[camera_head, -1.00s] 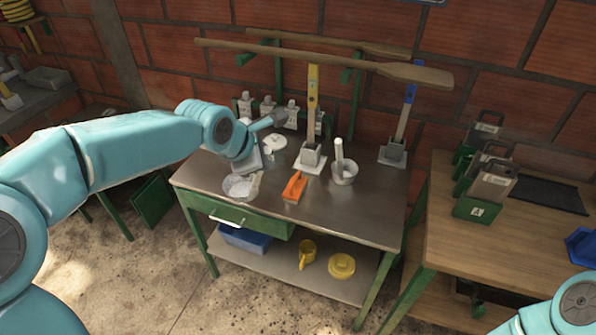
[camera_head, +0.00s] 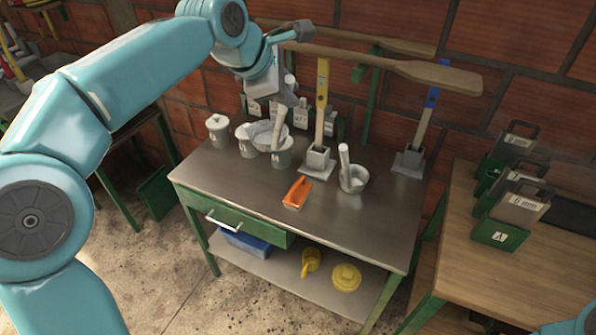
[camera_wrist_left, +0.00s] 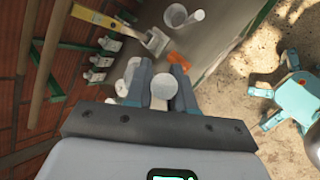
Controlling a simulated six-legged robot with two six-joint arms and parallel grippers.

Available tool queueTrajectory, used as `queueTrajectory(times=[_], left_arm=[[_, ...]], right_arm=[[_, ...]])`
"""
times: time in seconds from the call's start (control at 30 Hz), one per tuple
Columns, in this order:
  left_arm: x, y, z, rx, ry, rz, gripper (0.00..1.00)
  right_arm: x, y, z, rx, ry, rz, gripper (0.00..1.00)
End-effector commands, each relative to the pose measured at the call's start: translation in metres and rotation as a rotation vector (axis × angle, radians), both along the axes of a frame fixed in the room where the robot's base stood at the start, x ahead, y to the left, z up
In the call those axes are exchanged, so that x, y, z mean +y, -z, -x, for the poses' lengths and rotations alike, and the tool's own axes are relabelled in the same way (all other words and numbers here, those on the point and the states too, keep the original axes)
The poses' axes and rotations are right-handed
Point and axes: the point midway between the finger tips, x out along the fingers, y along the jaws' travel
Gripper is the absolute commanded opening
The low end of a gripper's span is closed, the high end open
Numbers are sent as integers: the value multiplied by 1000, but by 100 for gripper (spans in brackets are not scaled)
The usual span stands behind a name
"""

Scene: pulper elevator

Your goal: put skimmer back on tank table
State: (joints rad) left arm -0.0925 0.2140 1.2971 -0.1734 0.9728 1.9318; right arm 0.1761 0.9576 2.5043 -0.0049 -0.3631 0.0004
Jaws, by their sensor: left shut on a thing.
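The skimmer, a round pale mesh bowl (camera_head: 265,135) with a light handle (camera_head: 279,121), hangs below my left gripper (camera_head: 283,98) above the back of a steel-topped table (camera_head: 240,180). The gripper is shut on the upper end of its handle. In the left wrist view, the pale round handle end (camera_wrist_left: 163,88) sits between the two fingers of my left gripper (camera_wrist_left: 161,76). The bowl overlaps white lidded pots behind it in the head view. My right gripper is out of view.
Long wooden paddles (camera_head: 400,68) hang on the wall. The table's front left is clear.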

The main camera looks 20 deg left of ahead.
Motion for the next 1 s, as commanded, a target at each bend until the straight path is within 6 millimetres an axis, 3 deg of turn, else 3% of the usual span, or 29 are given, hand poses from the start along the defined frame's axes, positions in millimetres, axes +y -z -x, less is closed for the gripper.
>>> queueTrajectory(times=[0.4,0.9,1.0], left_arm=[[1,115,4,1,-2,-1,0],[0,182,-1,-1,-1,-1,0],[0,187,-1,-5,-1,-2,0]], right_arm=[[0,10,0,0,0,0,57],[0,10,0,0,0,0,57],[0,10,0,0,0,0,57]])
